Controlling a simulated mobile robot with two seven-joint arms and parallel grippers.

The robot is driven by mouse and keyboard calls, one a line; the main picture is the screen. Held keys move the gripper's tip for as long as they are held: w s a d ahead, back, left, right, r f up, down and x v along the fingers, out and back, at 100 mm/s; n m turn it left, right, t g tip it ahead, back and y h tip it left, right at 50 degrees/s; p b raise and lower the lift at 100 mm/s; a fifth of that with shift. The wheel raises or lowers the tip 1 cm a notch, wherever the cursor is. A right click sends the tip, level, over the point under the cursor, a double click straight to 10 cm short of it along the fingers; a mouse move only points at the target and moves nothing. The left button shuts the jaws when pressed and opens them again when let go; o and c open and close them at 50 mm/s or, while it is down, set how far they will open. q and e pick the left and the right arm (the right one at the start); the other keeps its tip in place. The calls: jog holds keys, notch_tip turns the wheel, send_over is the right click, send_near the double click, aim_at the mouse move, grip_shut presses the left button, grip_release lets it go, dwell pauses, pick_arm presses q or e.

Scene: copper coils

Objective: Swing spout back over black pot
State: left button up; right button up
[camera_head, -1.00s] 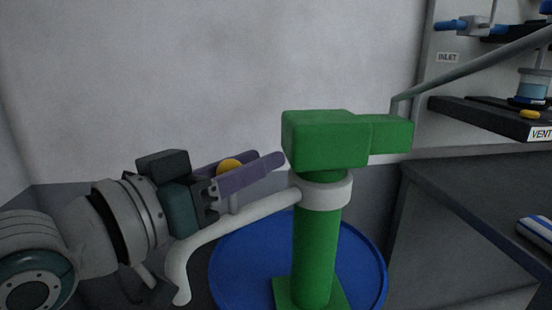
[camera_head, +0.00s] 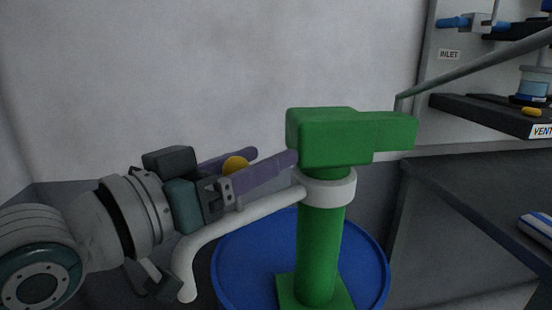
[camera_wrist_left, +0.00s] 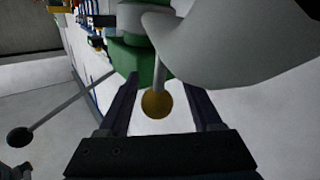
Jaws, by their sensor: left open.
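The white spout (camera_head: 250,212) runs left from a white collar on the green pump (camera_head: 318,235) and bends down at its outlet end. A yellow knob (camera_head: 235,164) stands on a short stem on the spout. My left gripper (camera_head: 274,156) is open, its two purple fingers on either side of the knob, with the tips beyond it near the green pump head. In the left wrist view the knob (camera_wrist_left: 157,104) sits between the open fingers, and the spout (camera_wrist_left: 235,40) crosses above. I cannot make out the black pot, nor whether the fingers touch the knob.
The pump stands on a blue drum (camera_head: 378,285). A grey handle rod (camera_head: 470,66) rises right from the pump. A dark bench (camera_head: 480,190) and shelves (camera_head: 480,112) with a yellow item and a blue-banded jar are at right. A pale wall is behind.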

pick_arm(q)
jog(key=p+v, duration=0.1)
jog(key=v, duration=0.9)
jog(key=s+a+r+n+g+y+p, duration=0.1)
jog(key=s+a+r+g+y+p, duration=0.2)
jog(key=s+p, duration=0.35)
jog(key=s+a+n+g+y+p, duration=0.1)
jog(key=s+a+g+y+p, duration=0.1)
jog(key=s+g+y+p, duration=0.35)
jog(key=s+a+r+n+g+y+p, duration=0.1)
jog(key=s+a+r+g+y+p, duration=0.15)
jog(key=s+p, duration=0.5)
notch_tip(320, 180, up, 36)
jog(key=p, duration=3.5)
jog(key=shift+w+d+h+p, duration=0.2)
jog(key=shift+w+h+p, duration=0.05)
jog(key=shift+h+p, duration=0.05)
jog(key=shift+f, duration=0.15)
